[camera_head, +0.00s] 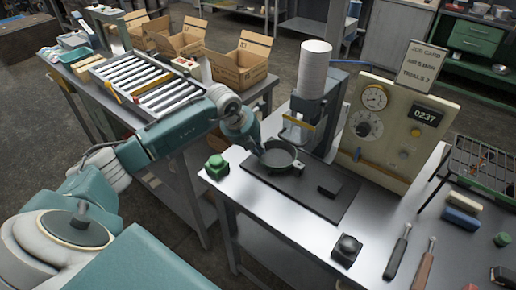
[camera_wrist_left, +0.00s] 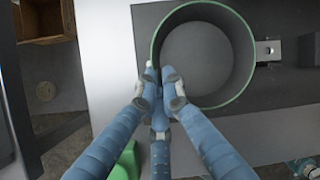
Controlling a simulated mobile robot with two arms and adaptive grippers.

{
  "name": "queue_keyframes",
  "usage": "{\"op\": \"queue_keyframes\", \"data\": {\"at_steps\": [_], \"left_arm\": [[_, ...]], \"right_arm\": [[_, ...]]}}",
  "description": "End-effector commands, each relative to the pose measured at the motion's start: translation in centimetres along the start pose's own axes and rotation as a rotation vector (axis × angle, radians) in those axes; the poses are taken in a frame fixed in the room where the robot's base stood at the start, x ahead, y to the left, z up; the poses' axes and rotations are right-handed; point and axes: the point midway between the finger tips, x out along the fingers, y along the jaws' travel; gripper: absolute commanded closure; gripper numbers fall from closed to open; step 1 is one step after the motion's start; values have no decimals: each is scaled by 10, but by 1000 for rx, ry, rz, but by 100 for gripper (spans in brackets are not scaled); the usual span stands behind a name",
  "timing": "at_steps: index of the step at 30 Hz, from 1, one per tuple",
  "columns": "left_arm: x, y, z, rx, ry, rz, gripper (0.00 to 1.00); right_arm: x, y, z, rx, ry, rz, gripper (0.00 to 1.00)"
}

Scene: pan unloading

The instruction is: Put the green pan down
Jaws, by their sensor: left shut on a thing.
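The pan (camera_head: 281,157) is round and dark in the head view; in the left wrist view the pan (camera_wrist_left: 205,55) shows a grey inside and a green rim. My left gripper (camera_head: 258,150) is at its left side, and in the left wrist view the gripper (camera_wrist_left: 160,80) has its blue fingers shut on the pan's near-left edge. The pan is level, over the far-left part of a dark mat (camera_head: 310,197) on the metal table. I cannot tell whether its base touches the mat. My right gripper is out of view.
A press-like machine (camera_head: 312,85) stands behind the pan, with a cream gauge panel (camera_head: 385,130) to its right. A green knob (camera_head: 216,166) sits at the table's left corner. Tools (camera_head: 397,252) lie at the right.

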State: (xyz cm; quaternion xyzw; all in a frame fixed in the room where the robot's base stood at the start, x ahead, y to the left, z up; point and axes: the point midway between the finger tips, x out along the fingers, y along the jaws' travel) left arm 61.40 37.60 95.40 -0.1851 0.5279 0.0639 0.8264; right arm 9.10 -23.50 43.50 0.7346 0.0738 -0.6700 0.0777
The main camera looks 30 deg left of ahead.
Motion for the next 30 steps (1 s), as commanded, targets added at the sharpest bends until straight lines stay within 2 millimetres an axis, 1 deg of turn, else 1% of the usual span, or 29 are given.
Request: {"op": "queue_keyframes", "data": {"at_steps": [1, 3, 11, 13, 15, 17, 19, 27, 30], "left_arm": [[1, 0, 0, 0, 0, 0, 88], [0, 0, 0, 0, 0, 0, 75], [0, 0, 0, 0, 0, 0, 75], [-3, -1, 1, 0, 0, 0, 75], [-6, 0, 1, 0, -1, 0, 75], [-14, 0, 1, 0, -3, -1, 75], [-27, 1, 1, 2, -4, 1, 75], [-85, 1, 1, 1, -4, 1, 75], [-102, 0, 1, 0, -3, 1, 75]], "right_arm": [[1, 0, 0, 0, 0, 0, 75], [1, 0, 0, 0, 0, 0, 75], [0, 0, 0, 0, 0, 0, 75], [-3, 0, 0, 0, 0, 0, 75], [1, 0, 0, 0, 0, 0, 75], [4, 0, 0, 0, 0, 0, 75], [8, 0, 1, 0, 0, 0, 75], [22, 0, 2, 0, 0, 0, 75], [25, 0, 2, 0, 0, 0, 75]]}}
